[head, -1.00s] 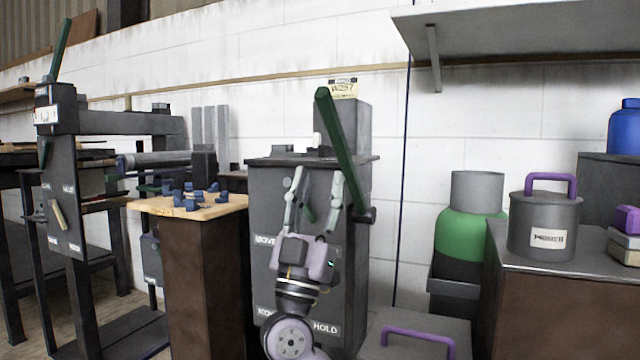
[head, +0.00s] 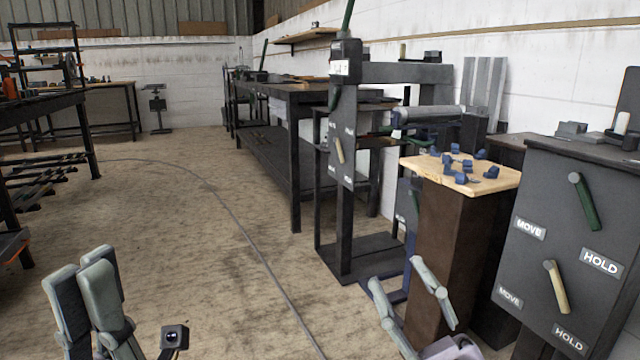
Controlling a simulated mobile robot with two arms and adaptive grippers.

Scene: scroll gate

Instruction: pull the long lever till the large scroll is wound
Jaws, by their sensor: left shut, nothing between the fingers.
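A dark gate frame (head: 346,205) stands at centre, with a long green lever (head: 348,16) rising from its top, cut by the picture edge. A grey horizontal roll (head: 432,114), perhaps the scroll, sits behind it; I cannot tell how far it is wound. The dark cabinet (head: 535,185) at right has a short green lever (head: 583,203) and a tan lever (head: 556,287) beside MOVE and HOLD labels. My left gripper (head: 82,266) is shut and empty at lower left. My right gripper (head: 396,272) is open and empty, appearing in front of the wooden-topped stand.
The wooden-topped stand (head: 412,163) carries several small blue pieces (head: 464,167). A dark workbench (head: 285,93) runs along the wall behind the gate. Shelving (head: 45,110) stands at left. The concrete floor (head: 180,220) between is wide open, crossed by a thin dark line.

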